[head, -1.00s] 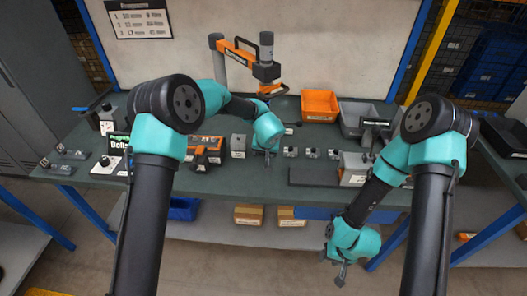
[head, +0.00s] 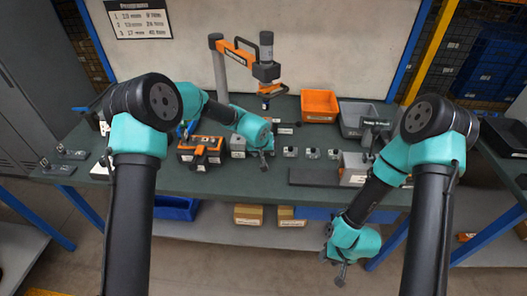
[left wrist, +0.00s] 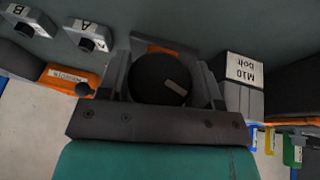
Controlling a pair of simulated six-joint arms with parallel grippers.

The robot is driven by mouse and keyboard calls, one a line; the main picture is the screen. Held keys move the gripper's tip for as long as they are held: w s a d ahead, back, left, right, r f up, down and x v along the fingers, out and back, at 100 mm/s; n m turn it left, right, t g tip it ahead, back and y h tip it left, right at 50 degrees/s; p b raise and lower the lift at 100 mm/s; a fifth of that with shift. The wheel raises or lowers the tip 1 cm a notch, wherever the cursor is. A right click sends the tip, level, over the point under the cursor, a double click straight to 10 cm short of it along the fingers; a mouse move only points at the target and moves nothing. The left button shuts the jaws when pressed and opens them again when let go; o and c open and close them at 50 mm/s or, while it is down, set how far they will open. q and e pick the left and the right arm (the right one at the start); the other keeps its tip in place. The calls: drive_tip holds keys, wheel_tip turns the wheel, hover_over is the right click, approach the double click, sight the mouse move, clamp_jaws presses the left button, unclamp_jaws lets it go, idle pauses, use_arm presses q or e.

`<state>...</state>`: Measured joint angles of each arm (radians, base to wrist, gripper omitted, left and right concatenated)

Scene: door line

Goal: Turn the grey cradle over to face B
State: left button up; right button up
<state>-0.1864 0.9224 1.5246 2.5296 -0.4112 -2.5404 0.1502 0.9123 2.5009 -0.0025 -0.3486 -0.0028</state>
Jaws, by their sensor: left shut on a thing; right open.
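My left gripper (head: 264,166) is over the front middle of the bench, tip pointing down, just right of a light grey M10 bolt box (head: 238,146). In the left wrist view my left gripper (left wrist: 162,85) is shut on a dark rounded thing (left wrist: 158,82) with a beige mark; I cannot tell whether this is part of the grey cradle. Blocks labelled A (left wrist: 88,36) and B (left wrist: 28,22) stand to one side, and the M10 bolt box (left wrist: 240,85) on the other. My right gripper (head: 341,278) hangs open and empty below the bench front.
An orange-and-black unit (head: 201,150) sits left of the bolt box. Small blocks (head: 311,153), a dark flat slab (head: 312,178) and a grey block (head: 353,178) are to the right. An orange arm (head: 240,56) stands behind, beside orange (head: 319,105) and grey (head: 356,118) bins.

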use_arm(q)
drive_tip(key=o, duration=0.9)
drive_tip(key=shift+r, duration=0.15)
drive_tip(key=v, duration=1.7)
drive_tip(key=shift+s, duration=0.1)
